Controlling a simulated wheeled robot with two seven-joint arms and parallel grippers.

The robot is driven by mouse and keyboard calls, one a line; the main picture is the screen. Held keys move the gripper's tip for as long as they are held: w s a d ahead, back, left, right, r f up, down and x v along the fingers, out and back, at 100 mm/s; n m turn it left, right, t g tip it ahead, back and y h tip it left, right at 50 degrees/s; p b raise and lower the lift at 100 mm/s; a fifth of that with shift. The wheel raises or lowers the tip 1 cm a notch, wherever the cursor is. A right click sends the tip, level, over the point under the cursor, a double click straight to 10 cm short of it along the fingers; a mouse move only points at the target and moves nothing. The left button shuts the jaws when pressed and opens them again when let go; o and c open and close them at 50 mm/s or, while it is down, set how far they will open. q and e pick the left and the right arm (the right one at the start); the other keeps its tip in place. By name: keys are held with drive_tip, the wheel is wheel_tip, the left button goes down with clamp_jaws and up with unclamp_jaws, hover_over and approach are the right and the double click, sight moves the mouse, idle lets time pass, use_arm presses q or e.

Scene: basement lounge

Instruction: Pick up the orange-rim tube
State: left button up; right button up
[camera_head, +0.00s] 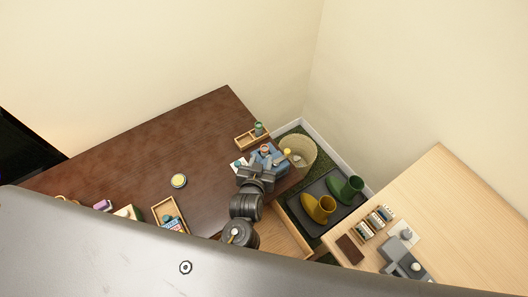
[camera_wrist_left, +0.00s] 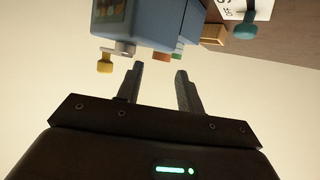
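A small orange-rimmed piece (camera_head: 265,149), which may be the orange-rim tube, shows at a blue box-like holder (camera_head: 282,159) near the right corner of the dark table. In the left wrist view an orange piece (camera_wrist_left: 161,57) shows at the edge of the blue holder (camera_wrist_left: 165,22), beside a green piece (camera_wrist_left: 177,56). My left gripper (camera_head: 268,160) is over the holder and partly hides it. In the wrist view the left gripper (camera_wrist_left: 156,75) is open, its fingers apart with nothing between them; the orange piece lies just beyond the fingertips. My right gripper is not in view.
A yellow knob (camera_wrist_left: 104,66) sticks out beside the holder. A wooden tray (camera_head: 245,141) with a green-topped jar (camera_head: 258,128) stands behind. A woven basket (camera_head: 299,151) and boots (camera_head: 318,208) are right of the dark table (camera_head: 130,150). Its middle is mostly clear.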

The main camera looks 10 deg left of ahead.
sight(264, 151)
use_arm(q)
drive_tip(key=shift+w, duration=0.45)
drive_tip(key=p+x, duration=0.1)
drive_tip(key=x, duration=0.3)
drive_tip(key=shift+w+a+f, duration=0.15)
drive_tip(key=shift+f, duration=0.05)
drive_tip(key=c, duration=0.7)
